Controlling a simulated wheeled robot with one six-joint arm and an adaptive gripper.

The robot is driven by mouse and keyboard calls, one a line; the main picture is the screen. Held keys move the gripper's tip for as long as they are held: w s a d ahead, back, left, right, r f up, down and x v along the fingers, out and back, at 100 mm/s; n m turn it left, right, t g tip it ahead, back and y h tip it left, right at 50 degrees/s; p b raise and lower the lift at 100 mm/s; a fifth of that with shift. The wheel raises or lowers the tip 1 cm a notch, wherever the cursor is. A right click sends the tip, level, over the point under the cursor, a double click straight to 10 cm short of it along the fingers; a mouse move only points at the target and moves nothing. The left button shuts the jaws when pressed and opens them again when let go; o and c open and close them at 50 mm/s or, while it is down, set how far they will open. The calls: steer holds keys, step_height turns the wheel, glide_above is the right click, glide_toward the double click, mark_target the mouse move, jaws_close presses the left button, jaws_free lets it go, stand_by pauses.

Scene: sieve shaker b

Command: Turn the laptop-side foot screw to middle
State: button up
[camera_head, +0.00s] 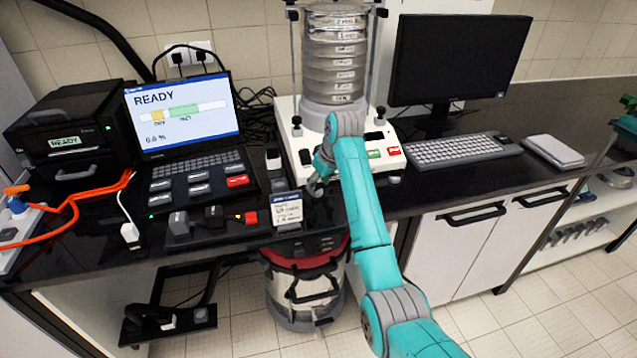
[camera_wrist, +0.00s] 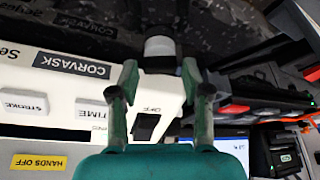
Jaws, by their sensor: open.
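The sieve shaker (camera_head: 340,150) is a white base with a clear stack of sieves on top. In the wrist view its white front panel (camera_wrist: 75,100) fills the left. The laptop-side foot screw (camera_wrist: 160,47), a pale short cylinder with a dark collar, shows beyond my fingertips at the shaker's corner. My gripper (camera_wrist: 160,70) is open, its two fingers apart on either side of the screw in the picture; I cannot tell whether they touch it. In the head view my gripper (camera_head: 317,183) is at the shaker's front left corner and largely covers the screw.
The laptop (camera_head: 183,120) stands left of the shaker; its screen reads READY and 0.6 %. A small label stand (camera_head: 287,209) and a row of dark blocks (camera_head: 212,216) lie near the front edge. A keyboard (camera_head: 462,150) and monitor (camera_head: 455,60) stand to the right.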

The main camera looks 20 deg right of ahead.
steer(key=shift+w+f, duration=0.1)
steer(key=shift+f, duration=0.2)
steer(key=c, duration=0.9)
